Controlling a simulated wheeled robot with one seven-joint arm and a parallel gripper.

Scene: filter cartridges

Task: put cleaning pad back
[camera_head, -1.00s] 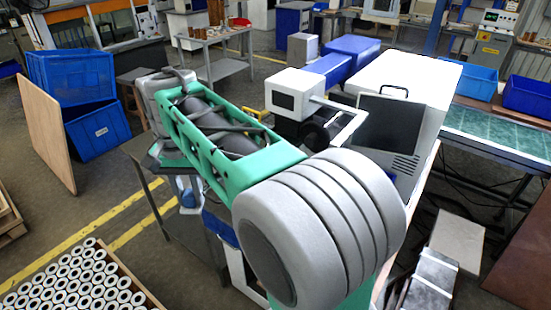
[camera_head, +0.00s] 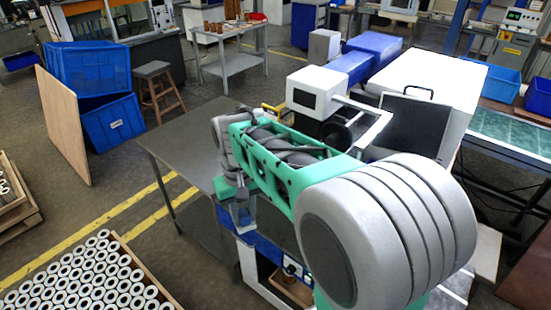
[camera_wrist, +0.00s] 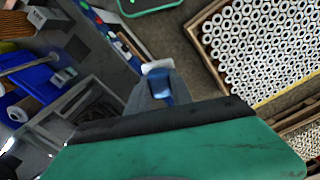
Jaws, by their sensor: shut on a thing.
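My gripper (camera_head: 240,212) hangs at the far end of my arm, above or beside the near end of the workbench. In the wrist view its grey fingers (camera_wrist: 150,95) are closed around a small blue piece with a white end, apparently the cleaning pad (camera_wrist: 158,68). The fingers hide part of it. In the head view the held piece is too small to make out clearly. I cannot tell where the pad's place is.
A crate of filter cartridges (camera_head: 85,275) stands on the floor at lower left; it also shows in the wrist view (camera_wrist: 262,45). A grey table (camera_head: 190,140) has a bare top. Blue bins (camera_head: 108,122) and a leaning board (camera_head: 62,125) stand further left. A white machine (camera_head: 435,75) stands behind my arm.

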